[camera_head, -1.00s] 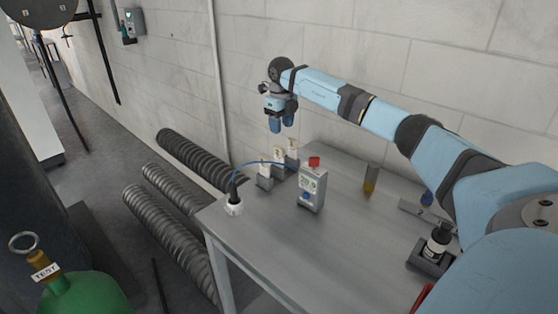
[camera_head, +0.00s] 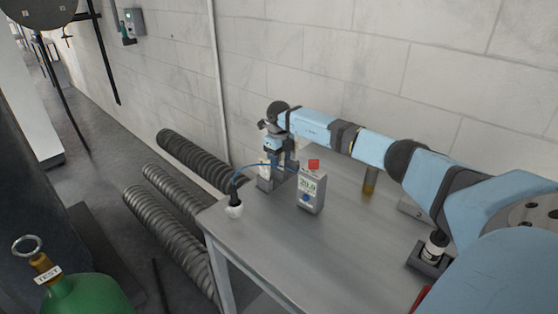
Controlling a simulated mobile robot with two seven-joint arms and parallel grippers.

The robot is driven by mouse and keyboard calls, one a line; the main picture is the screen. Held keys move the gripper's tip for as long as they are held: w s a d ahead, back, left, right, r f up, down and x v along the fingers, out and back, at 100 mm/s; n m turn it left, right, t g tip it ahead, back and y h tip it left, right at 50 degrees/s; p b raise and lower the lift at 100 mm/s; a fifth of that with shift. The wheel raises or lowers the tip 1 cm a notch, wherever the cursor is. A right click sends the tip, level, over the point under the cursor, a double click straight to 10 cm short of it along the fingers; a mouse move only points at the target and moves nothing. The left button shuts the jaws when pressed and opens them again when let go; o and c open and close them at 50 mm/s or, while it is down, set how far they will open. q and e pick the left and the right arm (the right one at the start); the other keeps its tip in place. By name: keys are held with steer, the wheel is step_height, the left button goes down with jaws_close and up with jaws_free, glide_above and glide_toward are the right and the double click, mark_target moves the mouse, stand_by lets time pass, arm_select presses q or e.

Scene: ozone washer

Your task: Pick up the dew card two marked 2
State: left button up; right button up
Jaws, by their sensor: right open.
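Small white cards stand in grey holders at the back left of the grey table (camera_head: 345,235). The front card (camera_head: 264,172) shows in its holder (camera_head: 265,185). The cards behind it are mostly hidden by my right gripper (camera_head: 278,161), and the marks on the cards are too small to read. My right gripper is open and points down at the cards. I cannot tell which card lies between its fingers, or whether it touches one. My left gripper is not in view.
A grey meter (camera_head: 311,190) with a red top stands just right of the cards. A blue cable runs from a white-based probe (camera_head: 235,208) past the gripper. The wall is close behind.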

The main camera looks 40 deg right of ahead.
steer(key=shift+r, duration=0.1)
jaws_close()
